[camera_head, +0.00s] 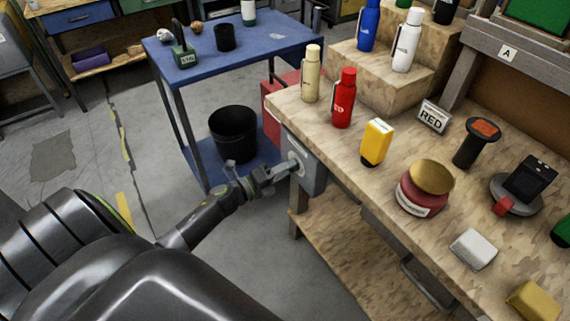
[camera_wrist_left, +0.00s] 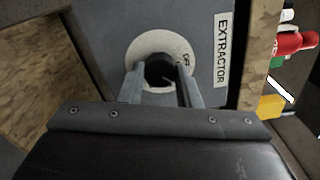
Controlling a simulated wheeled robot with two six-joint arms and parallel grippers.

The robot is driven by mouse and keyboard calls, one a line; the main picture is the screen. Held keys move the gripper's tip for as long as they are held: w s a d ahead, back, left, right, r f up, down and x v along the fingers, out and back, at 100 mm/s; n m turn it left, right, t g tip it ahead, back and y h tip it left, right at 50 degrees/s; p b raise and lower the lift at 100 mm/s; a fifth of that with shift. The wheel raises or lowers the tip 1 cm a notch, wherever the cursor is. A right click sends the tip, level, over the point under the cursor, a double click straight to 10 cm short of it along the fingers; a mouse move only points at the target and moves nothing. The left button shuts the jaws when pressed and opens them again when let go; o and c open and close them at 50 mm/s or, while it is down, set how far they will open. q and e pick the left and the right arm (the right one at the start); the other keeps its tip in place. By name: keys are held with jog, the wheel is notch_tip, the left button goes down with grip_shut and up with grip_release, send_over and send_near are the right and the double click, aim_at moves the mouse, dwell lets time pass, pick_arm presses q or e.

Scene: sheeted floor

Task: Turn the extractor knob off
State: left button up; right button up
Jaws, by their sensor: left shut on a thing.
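The extractor panel (camera_head: 309,173) is a grey box on the end of the wooden workbench. In the left wrist view a round pale dial plate (camera_wrist_left: 146,48) sits on it, beside a label (camera_wrist_left: 221,50) reading EXTRACTOR. The dark extractor knob (camera_wrist_left: 160,71) is at the plate's centre. My left gripper (camera_head: 287,168) reaches the panel from the left; in the wrist view its fingers (camera_wrist_left: 160,85) are on either side of the knob, shut on it. Small lettering shows at the dial's right, partly hidden by a finger. My right gripper is not in view.
The workbench top (camera_head: 330,145) holds a red bottle (camera_head: 344,98), a cream bottle (camera_head: 311,74), a yellow container (camera_head: 375,142) and a gold-lidded jar (camera_head: 424,188). A blue table (camera_head: 270,38) with a black bin (camera_head: 233,134) stands behind. Floor left of the bench is open.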

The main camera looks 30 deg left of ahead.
pick_arm(q)
jog(key=shift+n+p, duration=2.4)
jog(key=shift+n, duration=1.8)
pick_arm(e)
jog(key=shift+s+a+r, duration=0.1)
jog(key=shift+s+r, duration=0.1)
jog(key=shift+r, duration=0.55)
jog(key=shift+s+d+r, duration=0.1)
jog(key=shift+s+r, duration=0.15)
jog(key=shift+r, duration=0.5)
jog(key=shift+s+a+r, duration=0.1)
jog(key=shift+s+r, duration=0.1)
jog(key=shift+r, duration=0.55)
pick_arm(q)
jog(key=o, duration=1)
